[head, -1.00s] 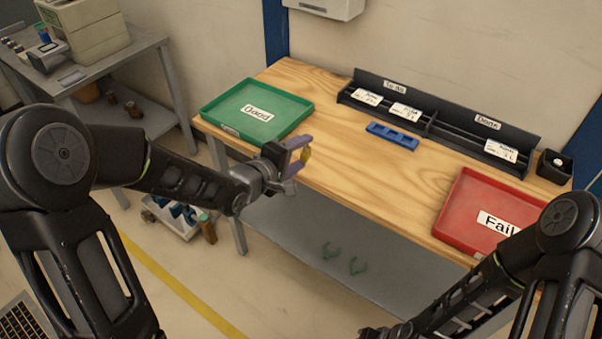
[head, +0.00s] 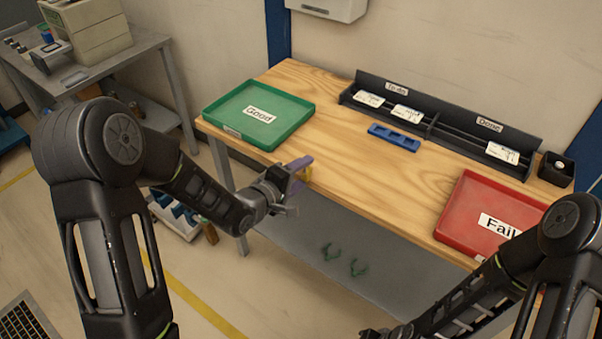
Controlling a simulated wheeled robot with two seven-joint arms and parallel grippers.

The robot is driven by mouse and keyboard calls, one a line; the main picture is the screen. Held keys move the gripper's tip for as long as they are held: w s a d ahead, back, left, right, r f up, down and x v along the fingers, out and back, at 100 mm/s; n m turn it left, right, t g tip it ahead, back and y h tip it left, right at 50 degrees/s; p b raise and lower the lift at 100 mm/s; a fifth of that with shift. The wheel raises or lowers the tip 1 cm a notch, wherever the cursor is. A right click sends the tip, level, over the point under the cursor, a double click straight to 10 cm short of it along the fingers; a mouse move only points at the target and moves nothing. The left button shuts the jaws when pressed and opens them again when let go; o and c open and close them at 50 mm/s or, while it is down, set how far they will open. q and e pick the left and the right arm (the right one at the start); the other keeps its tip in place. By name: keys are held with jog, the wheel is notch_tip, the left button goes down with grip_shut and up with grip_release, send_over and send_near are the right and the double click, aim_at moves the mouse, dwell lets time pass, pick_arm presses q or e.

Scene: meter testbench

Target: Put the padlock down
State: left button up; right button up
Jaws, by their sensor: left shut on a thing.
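The gripper is near the table's front edge, right of and in front of the green Good tray (head: 222,127).
The wooden table (head: 370,180) has clear room in its middle. A red Fail tray (head: 460,225) lies at the right. A blue holder (head: 394,137) sits before the black card rack (head: 440,125). A small black box (head: 556,170) stands at the back right.

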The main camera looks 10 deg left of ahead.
pick_arm(q)
jog(key=shift+f, duration=0.15)
jog(key=o, duration=1.4)
jog(key=p+v, duration=1)
jog(key=v, duration=0.2)
